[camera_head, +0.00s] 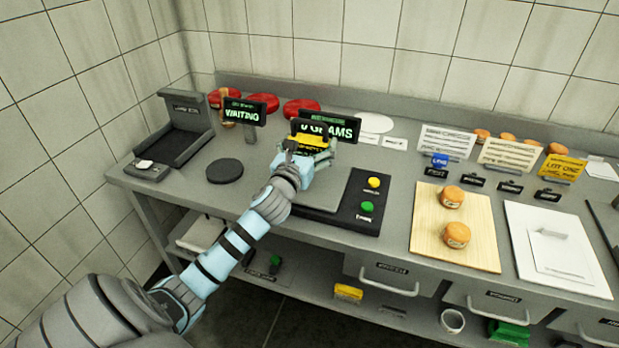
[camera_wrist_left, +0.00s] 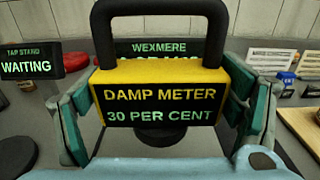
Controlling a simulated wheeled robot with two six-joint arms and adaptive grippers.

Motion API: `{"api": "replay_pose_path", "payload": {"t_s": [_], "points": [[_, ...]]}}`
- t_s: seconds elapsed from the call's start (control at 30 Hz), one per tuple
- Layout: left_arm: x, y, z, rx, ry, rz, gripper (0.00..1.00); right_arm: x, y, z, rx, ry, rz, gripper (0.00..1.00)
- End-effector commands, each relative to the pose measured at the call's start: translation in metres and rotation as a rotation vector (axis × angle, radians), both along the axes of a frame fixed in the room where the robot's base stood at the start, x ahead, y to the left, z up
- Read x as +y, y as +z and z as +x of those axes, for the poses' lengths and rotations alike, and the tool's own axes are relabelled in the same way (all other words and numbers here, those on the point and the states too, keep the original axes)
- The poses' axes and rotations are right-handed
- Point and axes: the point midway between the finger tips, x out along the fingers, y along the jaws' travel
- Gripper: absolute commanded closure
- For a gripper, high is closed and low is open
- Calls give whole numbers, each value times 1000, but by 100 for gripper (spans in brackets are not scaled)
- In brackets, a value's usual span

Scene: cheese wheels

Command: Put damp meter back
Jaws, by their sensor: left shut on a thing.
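The damp meter (camera_wrist_left: 160,92) is a yellow block with a black handle on top. Its dark face reads "DAMP METER" and "30 PER CENT" in the left wrist view. My left gripper (camera_head: 306,159) is shut on it, with a green-padded finger on each side. In the head view the damp meter (camera_head: 307,142) is upright in front of the scale's display (camera_head: 330,125), partly hidden by the gripper. I cannot tell how far above the bench it is. A grey open-fronted stand (camera_head: 185,109) with an unreadable label is at the back left. My right gripper is out of view.
The tap stand display (camera_head: 245,113) reads "WAITING". A dark round pad (camera_head: 225,171) lies left of my arm. The black button panel (camera_head: 356,213) is to the right. Farther right are a wooden board (camera_head: 425,240) with two small cheeses and a white board (camera_head: 520,270).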

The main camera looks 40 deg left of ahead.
Motion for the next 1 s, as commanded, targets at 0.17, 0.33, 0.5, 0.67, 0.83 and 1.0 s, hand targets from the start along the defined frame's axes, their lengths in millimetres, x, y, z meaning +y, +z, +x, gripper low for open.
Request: {"api": "replay_pose_path", "payload": {"t_s": [0.17,0.33,0.5,0.67,0.83,1.0], "points": [[0,-36,0,-3,0,1,56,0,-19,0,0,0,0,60],[0,-67,0,-2,0,0,56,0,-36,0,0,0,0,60],[0,-77,0,-3,-1,0,56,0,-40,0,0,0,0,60],[0,-76,0,-3,-1,0,56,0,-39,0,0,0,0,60],[0,-79,0,-2,0,1,3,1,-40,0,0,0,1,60],[0,-79,0,-2,0,1,0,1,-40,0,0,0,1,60]]}}
